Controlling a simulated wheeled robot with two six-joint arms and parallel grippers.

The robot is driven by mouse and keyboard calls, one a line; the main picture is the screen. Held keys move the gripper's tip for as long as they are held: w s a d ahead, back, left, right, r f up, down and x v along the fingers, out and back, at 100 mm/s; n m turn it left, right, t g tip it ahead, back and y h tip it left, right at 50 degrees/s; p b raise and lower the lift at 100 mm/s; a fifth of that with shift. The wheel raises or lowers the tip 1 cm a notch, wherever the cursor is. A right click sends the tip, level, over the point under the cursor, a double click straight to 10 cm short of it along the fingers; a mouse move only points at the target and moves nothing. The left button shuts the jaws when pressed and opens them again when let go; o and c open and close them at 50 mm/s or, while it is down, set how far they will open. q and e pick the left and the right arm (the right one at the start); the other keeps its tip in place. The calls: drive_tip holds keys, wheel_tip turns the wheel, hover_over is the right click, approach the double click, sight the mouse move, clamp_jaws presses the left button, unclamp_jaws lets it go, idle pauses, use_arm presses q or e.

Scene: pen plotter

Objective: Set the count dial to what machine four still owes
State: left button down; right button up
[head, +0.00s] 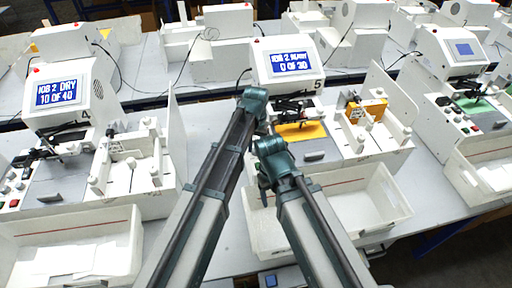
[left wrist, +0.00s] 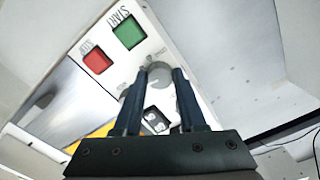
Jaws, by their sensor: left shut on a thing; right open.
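Machine 4's screen (head: 58,93) at the left reads "JOB 2 DRY" and "10 OF 40". Machine 5's screen (head: 290,61) in the middle reads "JOB 2 READY" and "0 OF 30". My left gripper (head: 257,118) is at the left side of machine 5, where its panel is hidden behind my arms in the head view. In the left wrist view the fingers are shut on a round grey dial (left wrist: 158,74), one on each side. Its small labels are too blurred to read. My right gripper (head: 264,182) is open and empty above the front of machine 5.
A green START button (left wrist: 128,32) and a red STOP button (left wrist: 96,61) sit near the dial, with a black switch (left wrist: 155,120) below. Yellow paper (head: 302,131) lies on machine 5. White trays (head: 372,221) stand in front of the machines.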

use_arm(q)
drive_tip(key=shift+c, duration=2.4)
unclamp_jaws()
drive_tip(key=shift+r, duration=0.15)
wheel_tip(320, 180, up, 14)
drive_tip(key=p, duration=1.4)
drive_tip(key=shift+f, duration=0.2)
drive_tip(key=shift+f, duration=0.15)
